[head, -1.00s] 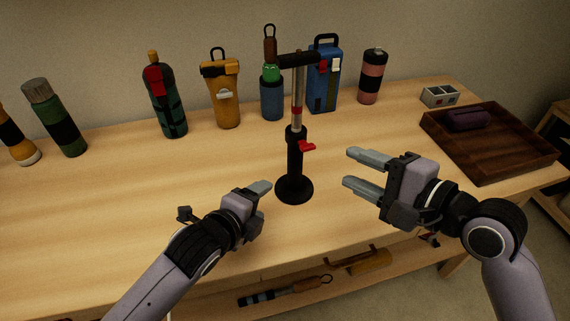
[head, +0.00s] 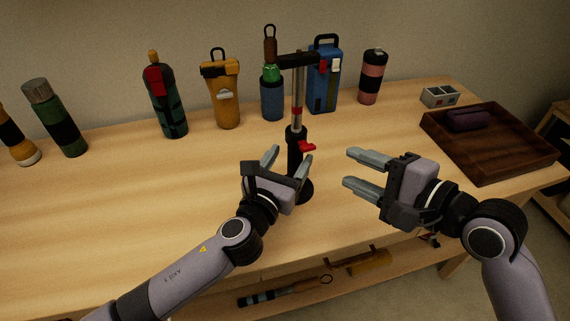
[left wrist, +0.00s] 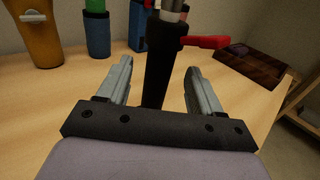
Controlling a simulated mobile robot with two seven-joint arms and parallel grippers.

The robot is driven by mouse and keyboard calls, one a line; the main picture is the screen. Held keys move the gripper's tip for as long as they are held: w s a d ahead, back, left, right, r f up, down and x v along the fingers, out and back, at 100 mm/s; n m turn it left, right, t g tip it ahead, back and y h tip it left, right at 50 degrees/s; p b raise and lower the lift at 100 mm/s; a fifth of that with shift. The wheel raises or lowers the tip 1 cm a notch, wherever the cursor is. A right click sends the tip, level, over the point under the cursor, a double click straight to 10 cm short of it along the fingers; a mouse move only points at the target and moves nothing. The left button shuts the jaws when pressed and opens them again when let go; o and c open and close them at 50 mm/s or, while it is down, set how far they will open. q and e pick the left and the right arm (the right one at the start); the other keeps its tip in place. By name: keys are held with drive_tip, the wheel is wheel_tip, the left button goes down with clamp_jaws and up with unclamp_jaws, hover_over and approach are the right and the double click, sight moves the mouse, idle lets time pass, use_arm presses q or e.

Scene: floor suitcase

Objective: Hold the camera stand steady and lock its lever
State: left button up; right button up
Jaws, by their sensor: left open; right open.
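The camera stand (head: 297,118) stands upright on the table, with a black round base, black lower tube, silver upper tube and black top bar. Its red lever (head: 307,147) sticks out to the right from the collar; it also shows in the left wrist view (left wrist: 205,42). My left gripper (head: 289,160) is open, with its fingers on either side of the stand's lower tube (left wrist: 158,75). In the left wrist view there are gaps between the tube and both fingers. My right gripper (head: 366,172) is open and empty, right of the stand, fingers pointing left. The left gripper hides part of the base.
Several bottles and flasks stand along the back, including a yellow one (head: 222,95) and a blue one (head: 324,80). A dark wooden tray (head: 500,158) lies at the right with a small grey box (head: 439,97) behind it. The table's left middle is clear.

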sight(299, 144)
use_arm(q)
drive_tip(key=shift+x, duration=2.85)
clamp_jaws()
use_arm(e)
drive_tip(key=shift+w+a, duration=0.1)
drive_tip(key=shift+a, duration=0.05)
clamp_jaws()
drive_tip(key=w+a+f+n+g+h, duration=0.1)
drive_tip(key=w+n+g+h, duration=0.4)
drive_tip(key=n+g, duration=0.55)
drive_tip(key=w+a+r+n+h, duration=0.1)
drive_tip(key=a+r+n+h, duration=0.4)
drive_tip(key=r, duration=0.6)
drive_tip(key=shift+w+a+r+n+t, duration=0.3)
drive_tip(key=shift+a+r+n+t, duration=0.2)
drive_tip(key=shift+n, duration=0.25)
